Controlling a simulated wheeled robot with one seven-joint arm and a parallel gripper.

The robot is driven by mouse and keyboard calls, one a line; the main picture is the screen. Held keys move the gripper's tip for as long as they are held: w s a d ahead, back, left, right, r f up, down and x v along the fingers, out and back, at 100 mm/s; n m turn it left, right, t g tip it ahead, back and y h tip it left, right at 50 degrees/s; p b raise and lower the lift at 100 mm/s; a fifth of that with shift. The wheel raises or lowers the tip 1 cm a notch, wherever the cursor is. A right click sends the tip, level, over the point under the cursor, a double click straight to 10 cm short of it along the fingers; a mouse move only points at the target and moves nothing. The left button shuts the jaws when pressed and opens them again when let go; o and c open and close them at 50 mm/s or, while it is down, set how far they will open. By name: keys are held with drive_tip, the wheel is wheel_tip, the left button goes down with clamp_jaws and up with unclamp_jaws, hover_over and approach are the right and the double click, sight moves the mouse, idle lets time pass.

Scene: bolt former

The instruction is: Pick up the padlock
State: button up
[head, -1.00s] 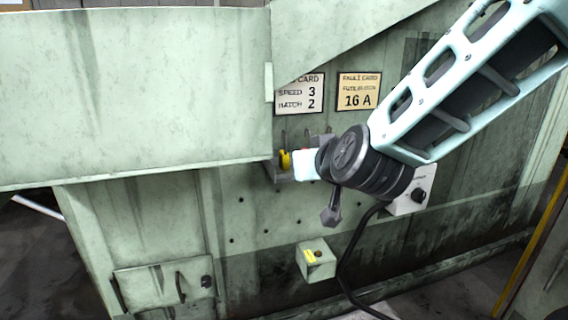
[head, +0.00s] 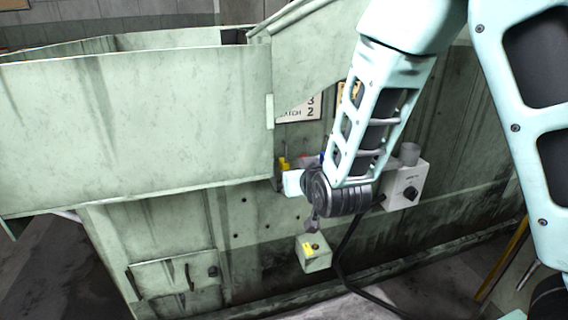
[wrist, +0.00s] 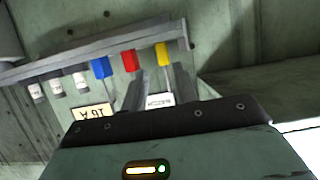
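A rack (wrist: 90,50) on the machine's side holds blue (wrist: 101,67), red (wrist: 129,60) and yellow (wrist: 163,54) block-like pieces with thin stems. They may be padlocks, but I cannot tell for certain. The yellow piece also shows in the head view (head: 284,163), with blurred red and blue bits to its right. My gripper (wrist: 157,80) has its two fingers apart in the wrist view, pointing toward the yellow piece, whose stem shows in the gap between them. I see no contact. In the head view my gripper (head: 293,183) is just below the rack, fingers hidden.
Several white cylinders (wrist: 57,87) sit along the same rack. Cards (head: 300,108) are on the panel above. A white control box with a knob (head: 404,186) is right of my wrist, and a small box with a yellow top (head: 314,252) is below. A large guard (head: 140,125) juts out left.

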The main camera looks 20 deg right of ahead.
sight(284, 164)
drive_tip(key=x, duration=0.8)
drive_tip(key=shift+w+a+f+b, duration=0.15)
drive_tip(key=shift+w+b, duration=0.15)
drive_tip(key=shift+b, duration=0.1)
drive_tip(key=shift+c, duration=0.3)
clamp_jaws()
